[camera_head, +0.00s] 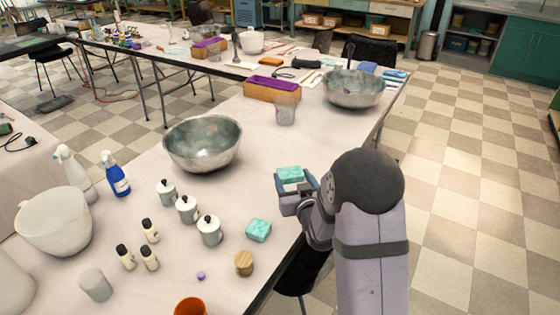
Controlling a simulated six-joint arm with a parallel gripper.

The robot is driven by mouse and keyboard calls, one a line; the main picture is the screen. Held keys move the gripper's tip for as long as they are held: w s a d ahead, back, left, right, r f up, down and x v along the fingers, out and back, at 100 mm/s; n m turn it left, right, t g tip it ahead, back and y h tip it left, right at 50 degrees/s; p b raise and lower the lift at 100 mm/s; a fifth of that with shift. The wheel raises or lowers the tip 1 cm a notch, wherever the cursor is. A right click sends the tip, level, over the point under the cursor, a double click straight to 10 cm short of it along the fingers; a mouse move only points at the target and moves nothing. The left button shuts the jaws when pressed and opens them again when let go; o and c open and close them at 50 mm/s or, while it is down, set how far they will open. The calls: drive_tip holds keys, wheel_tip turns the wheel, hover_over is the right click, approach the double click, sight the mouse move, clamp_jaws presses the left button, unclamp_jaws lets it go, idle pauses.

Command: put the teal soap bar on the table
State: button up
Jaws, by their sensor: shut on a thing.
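A teal soap bar (290,174) is held in my gripper (297,186), which is shut on it. The bar shows at the end of the arm, over the right part of the table (232,200), near its edge. The wrist and fingers hide the bar's underside, and I cannot tell how high it is above the table. A second teal soap bar (258,230) lies on the table, nearer to me and to the left of the gripper.
Several white lidded jars (187,209) and small dark-capped bottles (150,230) stand left of the second bar. A wooden piece (244,263) is just in front of it. A metal bowl (203,143) and a clear cup (286,110) stand farther back. Bare tabletop lies between bowl and gripper.

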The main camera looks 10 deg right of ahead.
drive_tip(key=shift+f, duration=4.65)
drive_tip(key=shift+f, duration=0.1)
drive_tip(key=shift+f+b, duration=0.15)
drive_tip(key=shift+b, duration=0.2)
drive_tip(key=o, duration=1.1)
drive_tip(key=shift+r, duration=0.2)
drive_tip(key=shift+s, duration=0.1)
drive_tip(key=v, duration=1)
drive_tip(key=shift+r, duration=0.2)
drive_tip(key=shift+p+v, duration=0.9)
drive_tip(key=shift+p, duration=0.1)
